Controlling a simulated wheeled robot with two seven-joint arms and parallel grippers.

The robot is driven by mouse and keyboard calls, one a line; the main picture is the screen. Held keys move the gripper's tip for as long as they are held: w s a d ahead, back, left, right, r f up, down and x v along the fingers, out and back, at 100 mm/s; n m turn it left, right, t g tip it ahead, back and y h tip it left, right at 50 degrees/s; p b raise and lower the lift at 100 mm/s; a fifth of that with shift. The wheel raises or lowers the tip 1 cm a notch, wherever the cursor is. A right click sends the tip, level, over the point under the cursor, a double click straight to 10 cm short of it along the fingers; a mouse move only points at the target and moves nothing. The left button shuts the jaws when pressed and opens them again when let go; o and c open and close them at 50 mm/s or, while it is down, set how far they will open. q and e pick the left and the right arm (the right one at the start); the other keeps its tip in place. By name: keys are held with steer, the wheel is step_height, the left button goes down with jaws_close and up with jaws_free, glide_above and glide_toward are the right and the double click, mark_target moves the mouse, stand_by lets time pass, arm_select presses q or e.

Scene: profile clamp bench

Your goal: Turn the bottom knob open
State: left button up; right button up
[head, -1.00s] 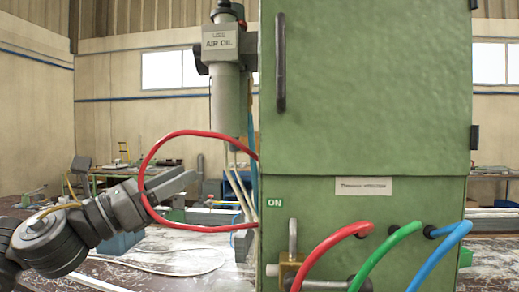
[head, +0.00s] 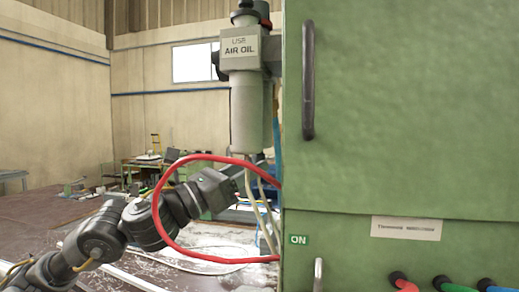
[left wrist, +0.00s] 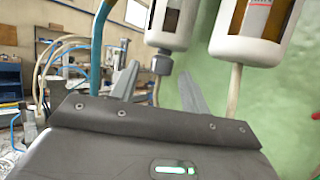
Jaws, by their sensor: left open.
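The bottom knob cannot be made out for certain. In the left wrist view a small dark grey fitting (left wrist: 162,63) hangs under the left of two bowls (left wrist: 172,22), with a pale tube below it. In the head view a grey cylinder (head: 247,115) hangs under the AIR OIL block (head: 240,50), beside the green cabinet. My left gripper (left wrist: 157,85) is open, its two fingers apart, with the fitting seen between them and nothing held. In the head view my left gripper (head: 248,172) is below the cylinder, partly hidden by the red hose. My right gripper is not in view.
The green cabinet (head: 400,110) fills the right side, with a dark vertical handle (head: 308,80). A red hose (head: 160,215) loops in front of my left arm. Pale tubes (head: 262,205) hang beside the cabinet. The right bowl (left wrist: 250,30) stands close by.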

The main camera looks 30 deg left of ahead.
arm_select(q)
steer(key=shift+p+x, duration=0.4)
steer(key=shift+x, duration=1.05)
steer(key=c, duration=1)
